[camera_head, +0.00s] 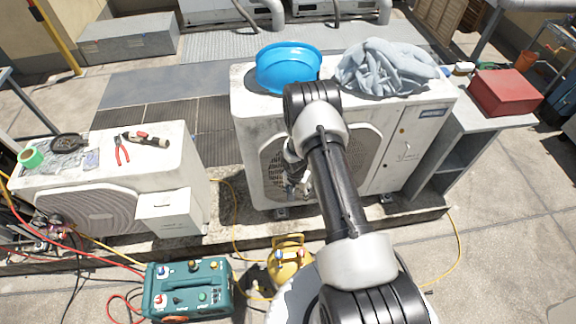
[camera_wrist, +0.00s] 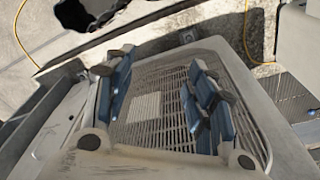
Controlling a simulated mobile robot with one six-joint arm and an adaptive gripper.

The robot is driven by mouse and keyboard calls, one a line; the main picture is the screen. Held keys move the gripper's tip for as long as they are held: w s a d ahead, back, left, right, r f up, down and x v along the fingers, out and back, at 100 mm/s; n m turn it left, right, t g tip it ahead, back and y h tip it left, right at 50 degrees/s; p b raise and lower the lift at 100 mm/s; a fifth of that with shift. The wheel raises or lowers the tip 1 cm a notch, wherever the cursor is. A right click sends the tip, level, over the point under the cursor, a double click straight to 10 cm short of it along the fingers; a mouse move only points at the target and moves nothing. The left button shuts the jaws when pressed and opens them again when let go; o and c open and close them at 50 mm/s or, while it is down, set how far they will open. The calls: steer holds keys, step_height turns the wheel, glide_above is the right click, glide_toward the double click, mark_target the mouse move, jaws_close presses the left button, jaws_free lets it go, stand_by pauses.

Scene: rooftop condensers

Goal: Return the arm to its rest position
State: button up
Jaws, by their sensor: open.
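My arm reaches up from the bottom of the head view and bends back down at its elbow. My gripper (camera_head: 297,183) hangs in front of the fan grille of the middle condenser unit (camera_head: 245,125), partly hidden by my own arm. In the wrist view my gripper (camera_wrist: 162,65) has its two blue-padded fingers spread apart with nothing between them. The fan grille (camera_wrist: 146,108) shows behind the fingers. I cannot tell the exact gap between fingers and grille.
A blue basin (camera_head: 288,68) and a crumpled grey cloth (camera_head: 385,68) lie on the middle unit. A red box (camera_head: 503,92) stands on a side bench at right. A left condenser (camera_head: 180,160) carries tools. A teal machine (camera_head: 188,288) and yellow cylinder (camera_head: 288,265) stand in front.

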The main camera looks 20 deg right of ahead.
steer(key=w+a+r+n+t+b, duration=0.1)
steer(key=w+r+b, duration=0.1)
steer(key=r, duration=1)
steer(key=w+a+r+n+b, duration=0.1)
steer(key=r+n+b, duration=0.1)
steer(key=r, duration=0.9)
steer(key=s+a+r+n+b, duration=0.1)
steer(key=s+a+r, duration=0.1)
steer(key=s+r, duration=0.15)
steer(key=s+a+r+t+b, duration=0.1)
steer(key=s+r, duration=0.1)
steer(key=r, duration=0.3)
steer(key=s+a+r+n+b, duration=0.1)
steer(key=s+a+r, duration=0.1)
steer(key=r, duration=0.3)
steer(key=s+a+r+n+b, duration=0.1)
steer(key=s+a, duration=0.1)
steer(key=s, duration=0.5)
steer(key=s+a+r+n+t+b, duration=0.1)
steer(key=s+a+n+b, duration=0.1)
steer(key=s, duration=0.5)
steer(key=s+a+r+n+y+b, duration=0.1)
steer(key=s+a+r+n+b, duration=0.1)
steer(key=s, duration=0.6)
steer(key=shift+a+t, duration=0.4)
steer(key=shift+a, duration=0.15)
steer(key=shift+r, duration=0.1)
steer(key=shift+c, duration=0.5)
